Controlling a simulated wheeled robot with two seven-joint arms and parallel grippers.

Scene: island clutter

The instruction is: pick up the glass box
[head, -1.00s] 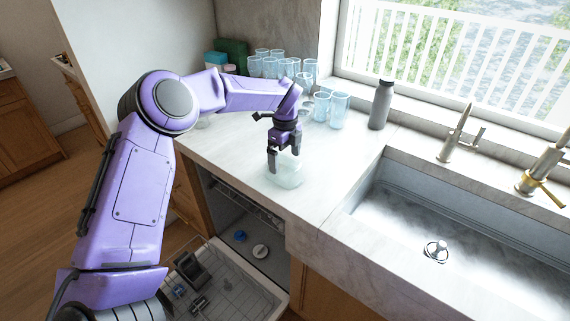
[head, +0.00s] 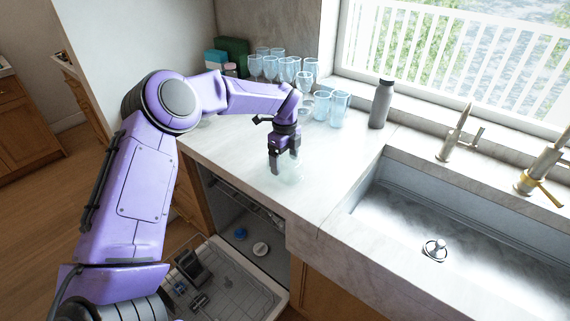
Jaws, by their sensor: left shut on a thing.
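The glass box (head: 291,174) is a pale, see-through piece at the front part of the counter, left of the sink. My left gripper (head: 284,168) points down at it from above and is shut on it. The dark fingers cover part of the box, and its outline is faint against the pale stone. I cannot tell whether its base touches the counter. My right gripper is not in view.
Several clear glasses (head: 322,104) stand at the back of the counter (head: 230,148), with a grey bottle (head: 381,103) to their right. The sink (head: 440,215) lies to the right. An open dishwasher (head: 225,285) is below the counter's front edge.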

